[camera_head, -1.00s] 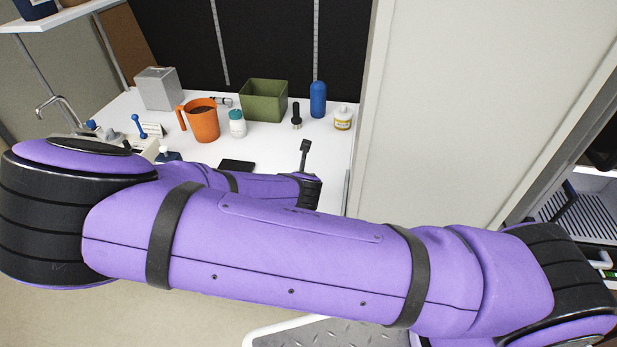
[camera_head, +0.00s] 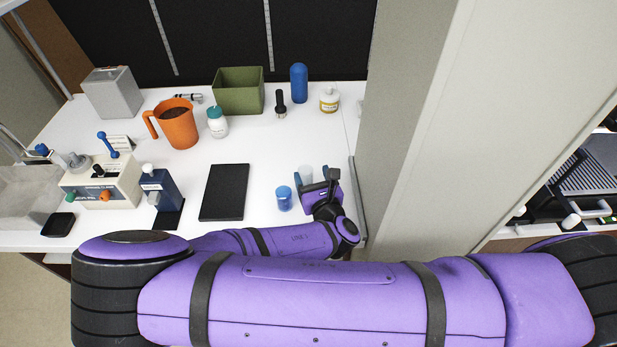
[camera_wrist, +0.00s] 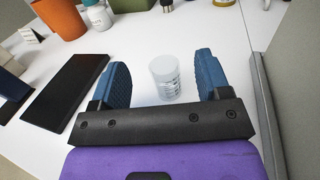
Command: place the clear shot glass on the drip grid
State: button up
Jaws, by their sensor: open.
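The clear shot glass (camera_wrist: 165,78) stands upright on the white counter in the wrist view, with faint markings on its side. My gripper (camera_wrist: 160,66) is open, with its blue ribbed fingers on either side of the glass and a visible gap to each. In the head view, the glass (camera_head: 305,174) shows as a pale shape beside my gripper near the counter's right end. A dark slatted surface (camera_head: 592,165), which looks like the drip grid, is at the far right beyond the pale panel, partly cut off by the frame.
A black flat slab (camera_head: 224,192) lies left of my gripper. An orange pitcher (camera_head: 178,126), white jar (camera_head: 217,122), green bin (camera_head: 239,92) and blue bottle (camera_head: 299,83) stand farther back. A tall pale panel (camera_head: 425,130) separates the counter from the slatted area.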

send_near(303, 168)
jog(key=shift+w+f, duration=0.25)
jog(key=shift+w, duration=0.95)
jog(key=shift+x, duration=3.75)
jog(key=shift+s+a, duration=0.1)
jog(key=shift+a, duration=0.1)
jog(key=c, duration=1.1)
jog(key=shift+r, duration=0.1)
